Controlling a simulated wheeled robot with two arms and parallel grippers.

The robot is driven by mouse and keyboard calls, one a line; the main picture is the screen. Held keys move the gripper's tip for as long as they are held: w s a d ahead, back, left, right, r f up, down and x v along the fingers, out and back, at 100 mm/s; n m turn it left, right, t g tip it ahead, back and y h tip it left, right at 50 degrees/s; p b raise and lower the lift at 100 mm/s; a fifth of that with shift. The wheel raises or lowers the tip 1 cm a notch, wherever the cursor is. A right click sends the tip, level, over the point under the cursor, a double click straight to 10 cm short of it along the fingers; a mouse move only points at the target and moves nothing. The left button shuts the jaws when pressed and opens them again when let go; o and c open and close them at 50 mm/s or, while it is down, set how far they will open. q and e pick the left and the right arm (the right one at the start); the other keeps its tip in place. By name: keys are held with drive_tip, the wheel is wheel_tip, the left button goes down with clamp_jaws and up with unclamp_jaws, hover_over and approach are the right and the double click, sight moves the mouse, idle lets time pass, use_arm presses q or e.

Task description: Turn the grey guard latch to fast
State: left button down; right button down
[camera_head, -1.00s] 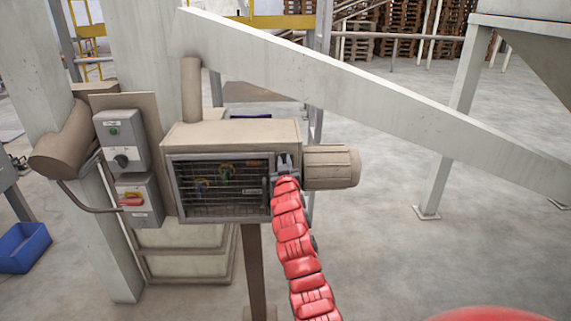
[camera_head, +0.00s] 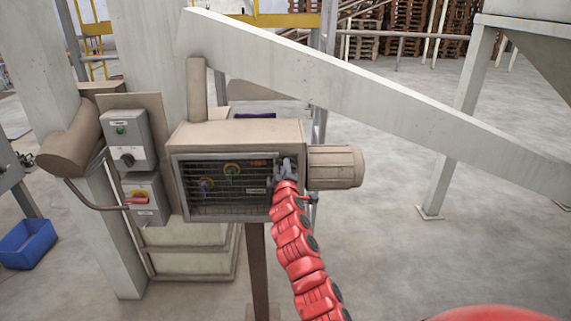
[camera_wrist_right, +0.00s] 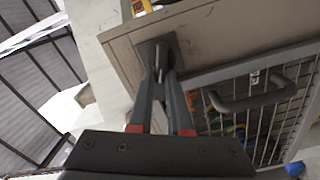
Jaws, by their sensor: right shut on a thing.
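The wire guard (camera_head: 222,208) covers the front of the beige machine box, and it also shows in the wrist view (camera_wrist_right: 300,75) with its grey handle (camera_wrist_right: 253,98). The grey guard latch (camera_wrist_right: 158,46) is at the box's corner beside the guard's frame. My right gripper (camera_wrist_right: 161,74) is shut on the latch, one finger on each side. In the head view my right gripper (camera_head: 284,168) is at the guard's upper right corner and hides most of the latch. The latch's exact angle cannot be told. My left gripper is not in view.
A motor (camera_head: 335,167) sticks out just right of my right gripper. A control box with a black knob (camera_head: 125,140) and one with a red switch (camera_head: 142,199) are on the left. A sloping grey beam (camera_head: 370,95) runs behind. A blue bin (camera_head: 24,244) stands on the floor.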

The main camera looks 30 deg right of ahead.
drive_tip(key=n+p, duration=0.1)
drive_tip(key=n, duration=0.3)
drive_tip(key=shift+f+n+p, duration=0.3)
drive_tip(key=shift+f+p, duration=0.1)
drive_tip(key=shift+r, duration=0.15)
drive_tip(key=c, duration=0.9)
unclamp_jaws()
drive_tip(key=shift+o, duration=0.2)
drive_tip(key=b+v, duration=0.4)
drive_tip(key=v, duration=1.3)
drive_tip(key=shift+f+b, duration=0.2)
drive_tip(key=shift+b, duration=0.15)
drive_tip(key=shift+d, duration=0.1)
